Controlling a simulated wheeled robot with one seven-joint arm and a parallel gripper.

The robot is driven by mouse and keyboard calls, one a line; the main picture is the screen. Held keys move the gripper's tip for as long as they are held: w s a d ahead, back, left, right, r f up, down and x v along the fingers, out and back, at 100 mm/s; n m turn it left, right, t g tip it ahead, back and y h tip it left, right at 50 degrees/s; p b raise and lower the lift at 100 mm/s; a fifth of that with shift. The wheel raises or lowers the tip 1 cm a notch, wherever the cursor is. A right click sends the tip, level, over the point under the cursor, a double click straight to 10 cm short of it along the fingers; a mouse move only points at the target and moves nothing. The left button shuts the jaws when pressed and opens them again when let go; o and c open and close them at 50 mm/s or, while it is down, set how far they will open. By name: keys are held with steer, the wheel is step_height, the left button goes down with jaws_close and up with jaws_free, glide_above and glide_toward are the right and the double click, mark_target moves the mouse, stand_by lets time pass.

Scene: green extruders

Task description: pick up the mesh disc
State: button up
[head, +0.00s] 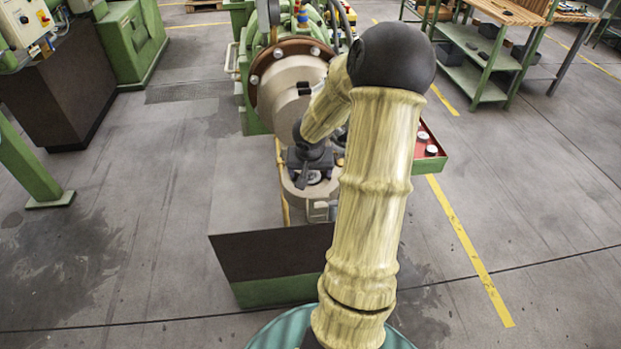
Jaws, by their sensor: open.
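A small round grey piece, which looks like the mesh disc (314,177), lies on the pale metal part at the front of the green extruder (253,60). It is small and partly covered by my gripper, so its mesh cannot be made out. My gripper (311,177) is dark, points down and is right over this piece. Its jaws are open, with one finger at the left side of the piece. Whether the fingers touch it cannot be told. My arm hides the area to the right.
A red tray (431,150) with small round white-topped pieces is right of the extruder. A grey-topped box (240,185) stands in front. A green-framed workbench (480,60) is at the back right. The floor right of the yellow line is clear.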

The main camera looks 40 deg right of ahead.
mark_target(310, 179)
steer(key=shift+x, duration=1.45)
steer(key=shift+r, duration=0.1)
steer(key=c, duration=1.2)
step_height(310, 179, up, 10)
steer(key=p, duration=0.2)
steer(key=shift+p, duration=0.4)
steer(key=shift+w, duration=0.1)
